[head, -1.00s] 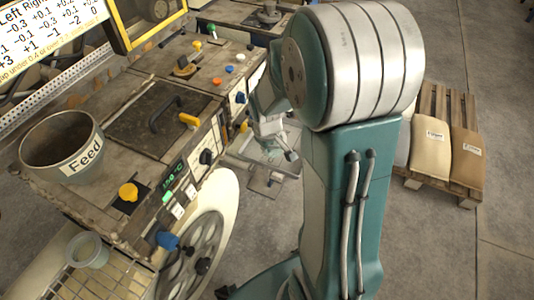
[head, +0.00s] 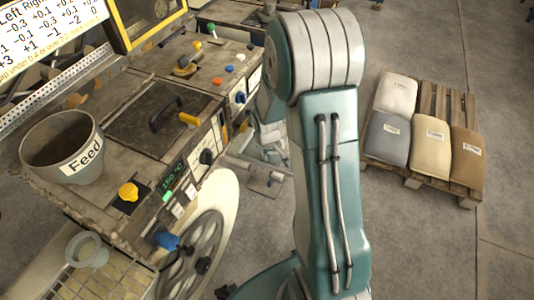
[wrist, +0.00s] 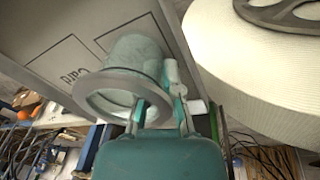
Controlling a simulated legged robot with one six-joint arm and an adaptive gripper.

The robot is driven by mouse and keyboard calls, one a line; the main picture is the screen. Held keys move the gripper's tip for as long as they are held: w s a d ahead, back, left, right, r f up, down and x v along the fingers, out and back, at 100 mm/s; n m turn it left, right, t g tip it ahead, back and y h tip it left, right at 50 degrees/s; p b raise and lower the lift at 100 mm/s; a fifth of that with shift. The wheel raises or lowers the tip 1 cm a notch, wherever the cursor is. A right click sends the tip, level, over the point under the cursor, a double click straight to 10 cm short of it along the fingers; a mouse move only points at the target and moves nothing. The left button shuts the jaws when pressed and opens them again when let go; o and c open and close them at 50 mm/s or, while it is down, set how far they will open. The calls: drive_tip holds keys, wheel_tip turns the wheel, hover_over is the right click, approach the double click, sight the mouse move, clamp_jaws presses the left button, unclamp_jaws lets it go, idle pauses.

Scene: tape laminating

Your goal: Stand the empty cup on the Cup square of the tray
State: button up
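In the wrist view the cup (wrist: 136,62) is grey-green with a wide flat rim turned to the camera. My gripper (wrist: 160,98) is shut on its wall near the rim, one finger inside the rim and one outside. The grey tray (wrist: 38,27) lies beyond the cup at the upper left, with black-outlined squares. I cannot tell whether the cup's base touches the tray. In the head view my gripper cannot be made out behind my arm.
A large cream roll (wrist: 245,55) stands close right of the cup. In the head view the bench holds a Feed pot (head: 62,150), knobs and a lidded plate. A small grey ring-shaped vessel (head: 87,249) is above a wire rack (head: 115,275). Sacks on a pallet (head: 432,165) stand right.

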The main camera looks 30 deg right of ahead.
drive_tip(key=shift+o, duration=0.6)
drive_tip(key=shift+r, duration=0.1)
wheel_tip(320, 180, up, 12)
drive_tip(key=s+a, duration=0.1)
drive_tip(key=s, duration=0.1)
drive_tip(key=s+a+r+m+t, duration=0.1)
drive_tip(key=s+a+r+t, duration=0.1)
drive_tip(key=s+a+r, duration=0.2)
drive_tip(key=s+a+r+m+t, duration=0.2)
drive_tip(key=s+a+r, duration=0.3)
drive_tip(key=s+r, duration=0.6)
drive_tip(key=s, duration=0.2)
drive_tip(key=shift+s+a+r+y, duration=0.25)
drive_tip(key=shift+s+r+y, duration=0.05)
drive_tip(key=shift+y, duration=0.1)
drive_tip(key=shift+d, duration=0.1)
